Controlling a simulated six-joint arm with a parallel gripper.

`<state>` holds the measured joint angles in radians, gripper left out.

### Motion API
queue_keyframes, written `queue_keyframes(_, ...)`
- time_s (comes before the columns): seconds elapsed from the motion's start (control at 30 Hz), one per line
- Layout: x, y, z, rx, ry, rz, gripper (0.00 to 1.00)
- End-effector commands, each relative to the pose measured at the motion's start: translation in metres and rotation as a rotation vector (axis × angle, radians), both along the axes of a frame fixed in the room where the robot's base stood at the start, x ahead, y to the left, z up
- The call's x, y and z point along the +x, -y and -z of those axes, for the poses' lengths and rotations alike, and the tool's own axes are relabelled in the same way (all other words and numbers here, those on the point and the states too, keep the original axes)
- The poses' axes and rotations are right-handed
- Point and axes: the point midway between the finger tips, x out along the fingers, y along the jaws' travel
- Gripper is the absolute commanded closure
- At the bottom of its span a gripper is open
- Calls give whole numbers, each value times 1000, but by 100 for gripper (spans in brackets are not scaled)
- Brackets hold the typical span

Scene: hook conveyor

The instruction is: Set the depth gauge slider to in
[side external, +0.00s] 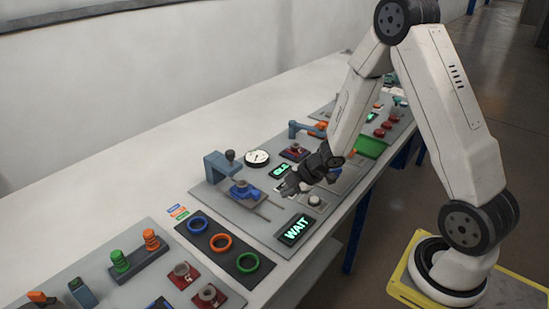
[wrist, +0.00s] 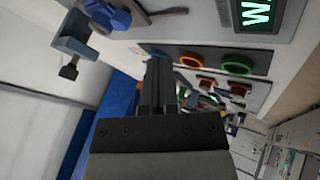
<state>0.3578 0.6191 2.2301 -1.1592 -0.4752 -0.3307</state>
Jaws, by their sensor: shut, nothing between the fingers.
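My gripper (side external: 290,186) is shut and empty, above the middle panel (side external: 262,222), between a blue block and a small white button. The wrist view shows its dark fingers (wrist: 158,85) together. The blue block (side external: 243,190) sits with thin rods beside it, under a grey-blue bracket (side external: 215,166) with a black knob (side external: 230,155). Block (wrist: 108,15), bracket (wrist: 75,35) and knob (wrist: 68,71) also show at the upper left of the wrist view, apart from the fingers. I cannot tell which part is the depth gauge slider, nor read any in mark.
A lit WAIT display (side external: 295,229) and a white button (side external: 314,200) are close to the gripper. A round dial (side external: 257,158) stands behind. Blue, orange and green rings (side external: 221,242) lie on a dark board in front. The pale bench behind the panels is clear.

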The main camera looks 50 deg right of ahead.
Motion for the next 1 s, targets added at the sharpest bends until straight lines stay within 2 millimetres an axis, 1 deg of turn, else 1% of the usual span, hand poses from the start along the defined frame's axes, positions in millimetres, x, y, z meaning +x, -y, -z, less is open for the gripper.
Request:
queue_keyframes(0.03,3,-2,5,2,-2,1,100)
queue_keyframes(0.67,40,-18,59,0,-2,-1,100)
queue_keyframes(0.7,46,-16,57,0,2,0,100)
queue_keyframes(0.8,57,-13,57,-1,1,0,100)
queue_keyframes(1.0,71,-8,57,0,0,0,100)
